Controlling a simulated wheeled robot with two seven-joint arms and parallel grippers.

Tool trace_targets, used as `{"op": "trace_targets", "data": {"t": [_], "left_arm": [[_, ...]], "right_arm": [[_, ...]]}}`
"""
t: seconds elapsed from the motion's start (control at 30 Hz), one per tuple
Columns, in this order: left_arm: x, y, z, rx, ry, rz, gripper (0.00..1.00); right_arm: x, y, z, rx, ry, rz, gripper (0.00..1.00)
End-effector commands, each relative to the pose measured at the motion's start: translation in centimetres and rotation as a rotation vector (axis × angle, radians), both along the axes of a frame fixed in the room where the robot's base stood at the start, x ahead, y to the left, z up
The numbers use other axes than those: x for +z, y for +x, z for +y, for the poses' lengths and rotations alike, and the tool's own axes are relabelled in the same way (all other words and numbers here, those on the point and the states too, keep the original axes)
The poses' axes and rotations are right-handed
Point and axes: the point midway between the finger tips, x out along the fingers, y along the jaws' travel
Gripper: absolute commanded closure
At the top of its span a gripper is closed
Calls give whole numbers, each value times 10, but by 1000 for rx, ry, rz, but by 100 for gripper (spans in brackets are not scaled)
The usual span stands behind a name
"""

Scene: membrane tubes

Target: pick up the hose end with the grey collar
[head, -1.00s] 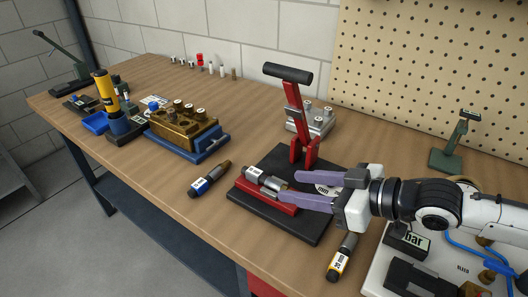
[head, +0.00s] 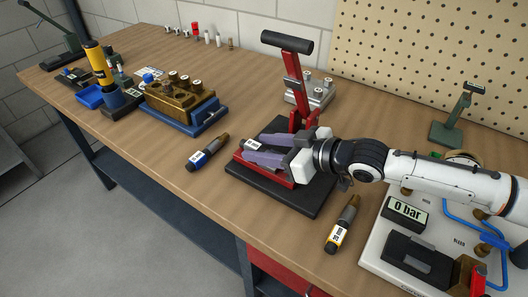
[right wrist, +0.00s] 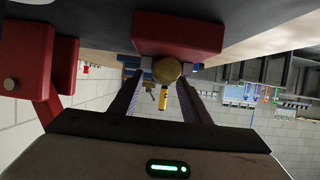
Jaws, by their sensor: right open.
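The hose end with the grey collar (head: 254,144) lies in a red cradle on the black base of a lever press. In the head view only its labelled end shows clearly past the fingers; the rest is hidden. My right gripper (head: 264,152) is open, its purple fingers reaching over the cradle from the right. In the right wrist view a round brass end (right wrist: 167,70) sits between the fingertips, under the inverted red cradle (right wrist: 178,30). I cannot tell whether the fingers touch it. My left gripper is not in view.
The red press lever (head: 294,85) stands right behind the gripper. A blue-collared hose end (head: 207,152) lies left of the press, and a yellow-labelled one (head: 342,226) in front right. A gauge panel marked 0 bar (head: 405,213) is at right. The front-left bench top is clear.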

Motion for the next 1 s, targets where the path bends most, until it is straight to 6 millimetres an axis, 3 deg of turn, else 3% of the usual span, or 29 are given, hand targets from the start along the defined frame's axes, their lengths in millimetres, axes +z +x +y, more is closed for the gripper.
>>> {"op": "trace_targets", "data": {"t": [0.17,0.43,0.77,1.0], "left_arm": [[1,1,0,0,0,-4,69],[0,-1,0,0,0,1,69],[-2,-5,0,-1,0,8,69],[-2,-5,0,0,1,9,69]], "right_arm": [[-1,0,0,0,0,1,57],[0,0,0,0,0,1,100],[8,1,0,0,2,-3,100],[52,1,0,1,2,-5,100]]}}
